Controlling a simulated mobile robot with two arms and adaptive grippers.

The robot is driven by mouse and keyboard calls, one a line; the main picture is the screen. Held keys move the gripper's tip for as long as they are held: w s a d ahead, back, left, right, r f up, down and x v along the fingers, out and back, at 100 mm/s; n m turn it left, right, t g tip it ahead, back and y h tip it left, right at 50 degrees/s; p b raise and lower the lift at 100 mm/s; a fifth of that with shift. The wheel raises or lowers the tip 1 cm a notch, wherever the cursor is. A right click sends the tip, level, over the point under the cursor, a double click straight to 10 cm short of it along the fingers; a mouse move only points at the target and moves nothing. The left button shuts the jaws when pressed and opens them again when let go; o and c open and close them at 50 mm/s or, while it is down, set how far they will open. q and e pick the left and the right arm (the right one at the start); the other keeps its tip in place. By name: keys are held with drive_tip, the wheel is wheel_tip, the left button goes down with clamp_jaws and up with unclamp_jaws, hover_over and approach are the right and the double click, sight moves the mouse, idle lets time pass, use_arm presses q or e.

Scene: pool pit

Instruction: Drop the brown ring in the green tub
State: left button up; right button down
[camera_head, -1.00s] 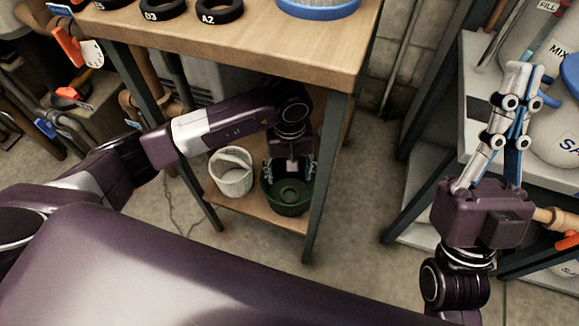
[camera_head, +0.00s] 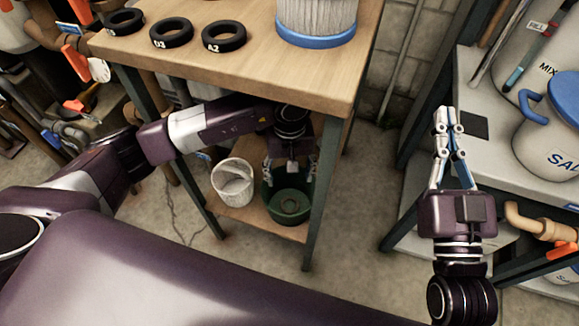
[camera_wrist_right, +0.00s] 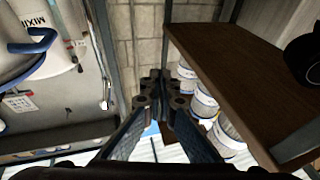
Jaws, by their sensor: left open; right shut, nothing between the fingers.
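The green tub (camera_head: 270,199) stands on the lower shelf of the workbench in the head view. A brown ring (camera_head: 290,206) lies inside on its bottom. My left gripper (camera_head: 290,176) is open, with its fingers spread apart above the back part of the tub and nothing held between them. My right gripper (camera_head: 444,112) is shut and empty, pointing up beside the right-hand shelf. Its closed fingertips (camera_wrist_right: 160,82) also show in the right wrist view.
A white bucket (camera_head: 233,182) stands left of the tub. The benchtop (camera_head: 270,60) above holds several black rings and a blue-based filter cartridge (camera_head: 316,22). Table legs flank the lower shelf. A jug with a blue handle (camera_head: 548,130) stands on the right shelf.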

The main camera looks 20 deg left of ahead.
use_arm(q)
drive_tip(key=shift+r+p, duration=0.45)
drive_tip(key=shift+r, duration=0.5)
use_arm(e)
drive_tip(key=f+g, duration=0.1)
drive_tip(key=f, duration=0.1)
drive_tip(key=f+g, duration=0.1)
drive_tip(key=f, duration=0.1)
drive_tip(key=f+g+h, duration=0.1)
drive_tip(key=shift+w+d+f, duration=0.25)
drive_tip(key=shift+w+f, duration=0.1)
drive_tip(key=shift+f, duration=0.05)
